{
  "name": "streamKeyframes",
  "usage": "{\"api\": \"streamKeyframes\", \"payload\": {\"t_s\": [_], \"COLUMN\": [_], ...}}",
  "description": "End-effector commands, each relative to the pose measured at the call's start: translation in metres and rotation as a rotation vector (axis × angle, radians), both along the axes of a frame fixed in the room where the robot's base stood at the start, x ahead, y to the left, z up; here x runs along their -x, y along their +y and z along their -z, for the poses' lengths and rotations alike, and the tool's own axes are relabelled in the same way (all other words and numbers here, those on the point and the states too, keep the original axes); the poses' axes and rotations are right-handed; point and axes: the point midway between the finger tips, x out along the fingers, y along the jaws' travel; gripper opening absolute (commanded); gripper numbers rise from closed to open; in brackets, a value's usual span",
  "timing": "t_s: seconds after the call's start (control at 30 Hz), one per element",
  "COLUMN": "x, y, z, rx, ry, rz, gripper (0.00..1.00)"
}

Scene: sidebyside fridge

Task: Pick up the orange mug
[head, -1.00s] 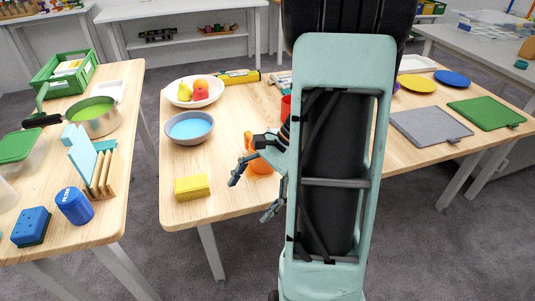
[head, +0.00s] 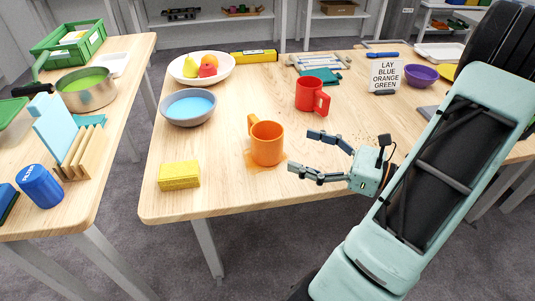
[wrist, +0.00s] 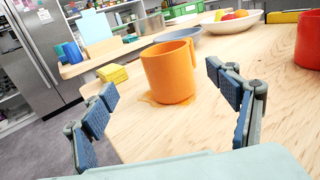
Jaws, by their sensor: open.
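The orange mug (head: 267,146) stands upright on the wooden table (head: 225,190), on a small orange patch like a spill. Its handle points to the back left in the head view. My gripper (head: 299,153) is open and empty, just right of the mug, with its fingers pointing toward it. In the wrist view the mug (wrist: 168,72) stands ahead, between and beyond the two spread fingers, and does not touch them.
A red mug (head: 310,95) stands behind my gripper. A yellow sponge (head: 179,175), a blue-filled bowl (head: 188,106) and a white fruit bowl (head: 204,74) are on the left. A sign (head: 386,75) and a purple bowl (head: 421,76) are at the back right.

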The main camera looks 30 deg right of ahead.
Motion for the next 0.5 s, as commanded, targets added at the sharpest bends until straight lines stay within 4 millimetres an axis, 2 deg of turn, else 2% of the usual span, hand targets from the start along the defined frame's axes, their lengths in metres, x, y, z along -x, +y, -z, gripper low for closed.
{"api": "streamKeyframes", "payload": {"t_s": [0.07,0.3,0.5], "x": [-0.006,-0.037,-0.049], "y": [0.001,0.023,0.031], "z": [0.003,0.003,0.003], "rx": [-0.011,-0.011,-0.011], "ry": [0.000,0.000,0.002], "rz": [0.013,0.012,0.013], "gripper": [0.81,0.81,0.81]}}
